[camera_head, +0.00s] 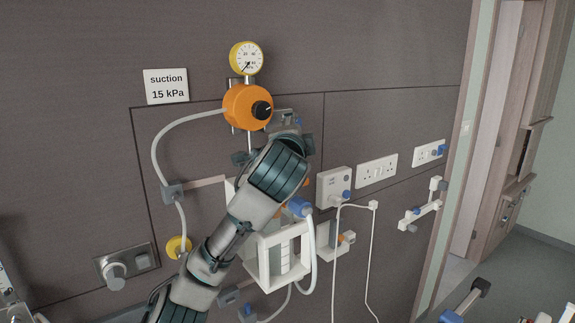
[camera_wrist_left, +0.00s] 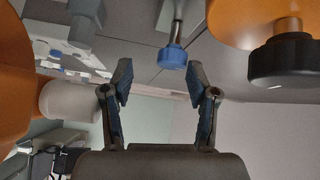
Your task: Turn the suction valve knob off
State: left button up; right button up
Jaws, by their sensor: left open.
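The orange suction valve (camera_head: 242,105) is on the wall below a yellow dial gauge (camera_head: 246,58). Its black knob (camera_head: 262,110) faces out and to the right, with a light mark on its face. My left gripper is just below the valve in the head view, its fingers mostly hidden behind its wrist. In the left wrist view the left gripper (camera_wrist_left: 160,82) is open and empty. There the black knob (camera_wrist_left: 285,62) is at the right, outside the fingers and apart from them. My right gripper does not show.
A blue-tipped fitting (camera_wrist_left: 173,56) shows beyond the fingers. A white holder (camera_head: 262,262) and hoses hang below the valve. A sign reading "suction 15 kPa" (camera_head: 165,86) is left of it. Sockets (camera_head: 377,171) line the wall at right.

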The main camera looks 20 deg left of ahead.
pick_arm(q)
jog(key=shift+s+f+b, duration=0.1)
jog(key=shift+s+b, duration=0.35)
jog(key=shift+s, duration=0.6)
jog(key=shift+s+d+f+b, duration=0.1)
jog(key=shift+s+d+b, duration=0.1)
jog(key=shift+s+b, duration=0.3)
jog(key=shift+s+d+f+b, duration=0.2)
jog(key=shift+s+b, duration=0.1)
jog(key=shift+s, duration=0.3)
jog(key=shift+s+d+f+b, duration=0.15)
jog(key=shift+s+b, duration=0.4)
jog(key=shift+s, duration=0.45)
jog(key=shift+s+d+f+b, duration=0.1)
jog(key=shift+s+b, duration=0.45)
jog(key=shift+s, duration=0.4)
jog(key=shift+s+f+b, duration=0.1)
jog(key=shift+s+b, duration=0.2)
jog(key=shift+s, duration=0.25)
jog(key=shift+s+d, duration=0.1)
jog(key=shift+s, duration=0.5)
